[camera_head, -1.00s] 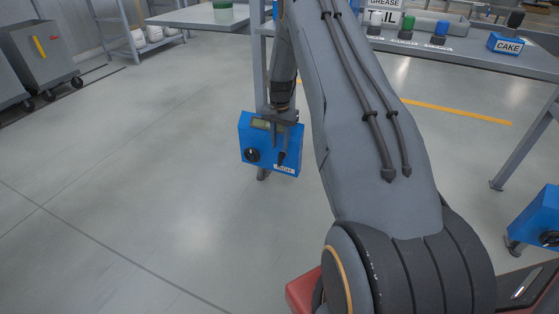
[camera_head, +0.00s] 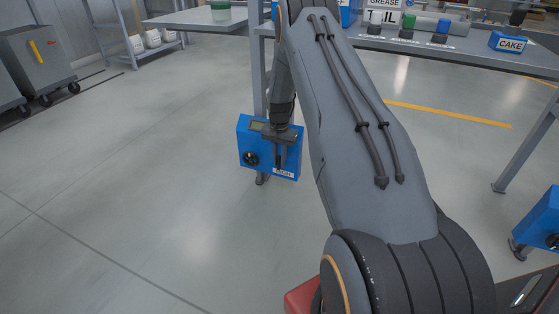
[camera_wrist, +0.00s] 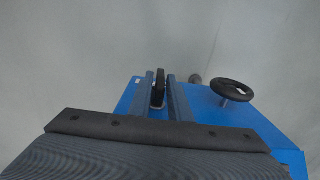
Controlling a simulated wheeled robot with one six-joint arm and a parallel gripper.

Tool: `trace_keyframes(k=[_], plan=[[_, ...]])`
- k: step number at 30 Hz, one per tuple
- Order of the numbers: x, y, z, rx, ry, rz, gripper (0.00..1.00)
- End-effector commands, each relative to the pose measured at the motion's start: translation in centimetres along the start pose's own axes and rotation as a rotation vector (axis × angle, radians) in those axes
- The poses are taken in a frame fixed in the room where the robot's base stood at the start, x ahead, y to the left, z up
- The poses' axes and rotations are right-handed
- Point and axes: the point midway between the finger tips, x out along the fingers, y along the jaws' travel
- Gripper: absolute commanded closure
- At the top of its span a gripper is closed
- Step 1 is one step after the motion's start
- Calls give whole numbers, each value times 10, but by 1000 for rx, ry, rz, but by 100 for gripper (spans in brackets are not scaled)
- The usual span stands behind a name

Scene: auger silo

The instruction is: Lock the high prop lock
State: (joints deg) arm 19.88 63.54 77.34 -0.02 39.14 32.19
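The high prop lock is a blue box (camera_head: 248,142) on a grey post, with a small display, a black round knob (camera_head: 251,158) and a white label at its lower right that seems to read HIGH. My gripper (camera_head: 279,160) is in front of the box's right half, pointing down, and hides part of its face. In the wrist view the blue box (camera_wrist: 215,122) lies below the fingers, its round black handwheel (camera_wrist: 232,90) to the right. A short black lever (camera_wrist: 159,90) stands between my two fingers (camera_wrist: 160,82), which look slightly apart from it.
A second blue box (camera_head: 540,225) stands at the right edge. A grey bench (camera_head: 470,55) with labelled containers and a blue CAKE box (camera_head: 509,41) is behind my arm. Grey cabinets (camera_head: 40,60) stand at the far left. The floor on the left is clear.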

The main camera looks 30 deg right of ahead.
Motion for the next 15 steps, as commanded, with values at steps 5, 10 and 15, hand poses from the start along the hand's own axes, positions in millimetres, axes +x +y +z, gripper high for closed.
trace_keyframes(k=[5,10,15], plan=[[0,-1,0,-1,1,-2,100],[-1,-1,1,1,0,-19,100],[-2,0,1,1,0,-69,100]])
